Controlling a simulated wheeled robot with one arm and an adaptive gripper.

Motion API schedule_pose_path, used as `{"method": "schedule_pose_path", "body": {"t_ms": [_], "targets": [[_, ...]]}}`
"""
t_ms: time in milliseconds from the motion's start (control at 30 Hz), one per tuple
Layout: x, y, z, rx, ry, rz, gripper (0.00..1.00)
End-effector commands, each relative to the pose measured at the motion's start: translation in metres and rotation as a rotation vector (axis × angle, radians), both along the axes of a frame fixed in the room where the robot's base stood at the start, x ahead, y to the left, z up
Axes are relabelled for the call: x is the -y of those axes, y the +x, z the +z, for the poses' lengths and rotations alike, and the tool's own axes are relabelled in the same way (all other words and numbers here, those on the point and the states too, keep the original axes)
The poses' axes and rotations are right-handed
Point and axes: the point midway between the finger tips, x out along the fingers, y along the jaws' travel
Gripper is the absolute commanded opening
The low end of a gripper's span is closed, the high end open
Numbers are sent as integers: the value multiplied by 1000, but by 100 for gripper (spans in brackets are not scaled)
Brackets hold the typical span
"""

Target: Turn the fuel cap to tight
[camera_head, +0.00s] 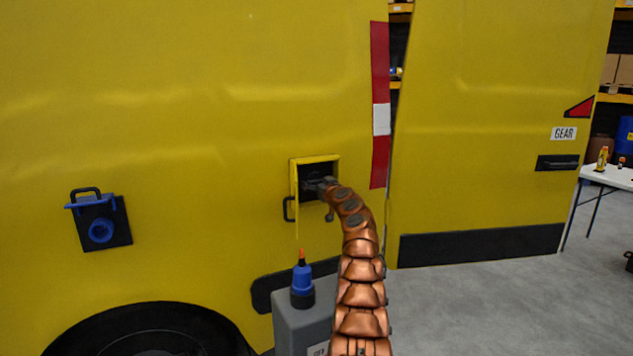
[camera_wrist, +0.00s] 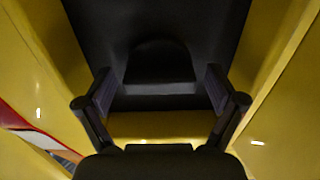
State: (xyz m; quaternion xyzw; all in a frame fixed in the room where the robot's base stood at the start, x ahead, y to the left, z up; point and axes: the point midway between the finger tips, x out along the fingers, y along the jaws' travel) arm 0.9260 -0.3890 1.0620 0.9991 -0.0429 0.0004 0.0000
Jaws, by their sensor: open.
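The fuel cap (camera_wrist: 160,62) shows in the wrist view as a dark, round-topped shape inside a black recess with yellow sides. My gripper (camera_wrist: 159,92) is open, with one finger to the left and one to the right of the cap's lower part. I cannot tell whether the fingers touch it. In the head view my gripper (camera_head: 321,184) reaches into the small yellow-framed fuel recess (camera_head: 315,159) in the vehicle's side. The cap is dark and mostly hidden there behind my gripper.
The yellow vehicle side (camera_head: 200,90) fills most of the head view. A blue socket (camera_head: 101,231) is at left. A grey box (camera_head: 296,325) with a blue bottle (camera_head: 302,280) on it stands below the recess. A white table (camera_head: 612,176) is at far right, with clear floor before it.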

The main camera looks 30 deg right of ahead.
Motion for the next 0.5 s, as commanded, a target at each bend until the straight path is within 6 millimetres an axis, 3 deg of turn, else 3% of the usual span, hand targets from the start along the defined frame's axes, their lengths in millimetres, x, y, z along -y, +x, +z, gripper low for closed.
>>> {"method": "schedule_pose_path", "body": {"t_ms": [200,500], "targets": [[0,0,0,0,0,0,93],[0,0,0,0,0,0,61]]}}
